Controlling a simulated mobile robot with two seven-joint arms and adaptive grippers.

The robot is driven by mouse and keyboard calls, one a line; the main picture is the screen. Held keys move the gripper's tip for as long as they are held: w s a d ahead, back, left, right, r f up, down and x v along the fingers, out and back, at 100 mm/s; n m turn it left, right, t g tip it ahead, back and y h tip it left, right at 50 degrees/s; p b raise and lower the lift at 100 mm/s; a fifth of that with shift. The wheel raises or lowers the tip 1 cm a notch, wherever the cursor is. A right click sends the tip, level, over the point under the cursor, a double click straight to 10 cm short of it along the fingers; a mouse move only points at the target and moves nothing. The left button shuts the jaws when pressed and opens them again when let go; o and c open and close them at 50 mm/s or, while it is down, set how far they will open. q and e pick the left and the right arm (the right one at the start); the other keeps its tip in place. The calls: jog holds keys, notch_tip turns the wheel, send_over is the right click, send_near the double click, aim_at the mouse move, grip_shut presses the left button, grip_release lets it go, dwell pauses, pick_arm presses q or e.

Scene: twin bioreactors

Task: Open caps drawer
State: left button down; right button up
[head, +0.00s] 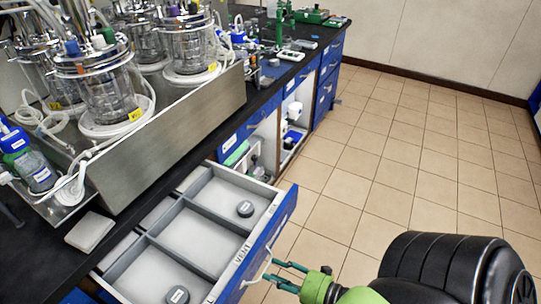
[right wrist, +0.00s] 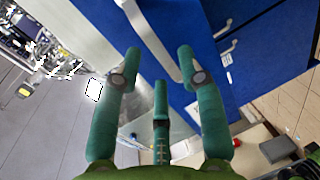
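The caps drawer (head: 232,236) stands pulled out from the bench in the head view, its blue front facing right. Its grey inside is split into compartments. My right gripper (head: 273,271) is at the drawer's pale handle (head: 257,273), fingers spread. In the right wrist view the green fingers (right wrist: 161,66) are apart, with a pale curved handle (right wrist: 158,45) passing between or just beyond the tips; contact cannot be told. My left gripper is out of view.
The black bench carries a steel tray (head: 170,130) with glass bioreactor vessels (head: 108,92) and tubing. A flat pale block (head: 90,231) lies near the bench edge. Open shelves (head: 292,112) lie beyond the drawer. The tiled floor (head: 400,150) to the right is clear.

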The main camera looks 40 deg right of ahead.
jog(key=v, duration=0.9)
jog(key=shift+s, duration=0.3)
jog(key=shift+d, duration=0.15)
jog(key=s+f+m+g+h, duration=0.25)
jog(key=f+m, duration=0.35)
jog(key=f, duration=0.6)
jog(key=s+f+m+g+h, duration=0.1)
jog(key=f+m+g+h, duration=0.4)
jog(key=f, duration=0.6)
jog(key=s+a+f+m+g+y, duration=0.2)
jog(key=s+a+f+m+g, duration=0.4)
jog(key=f, duration=0.7)
jog(key=s+m, duration=0.2)
jog(key=s, duration=0.2)
jog(key=shift+s+a+m, duration=0.25)
jog(key=shift+s+m, duration=0.05)
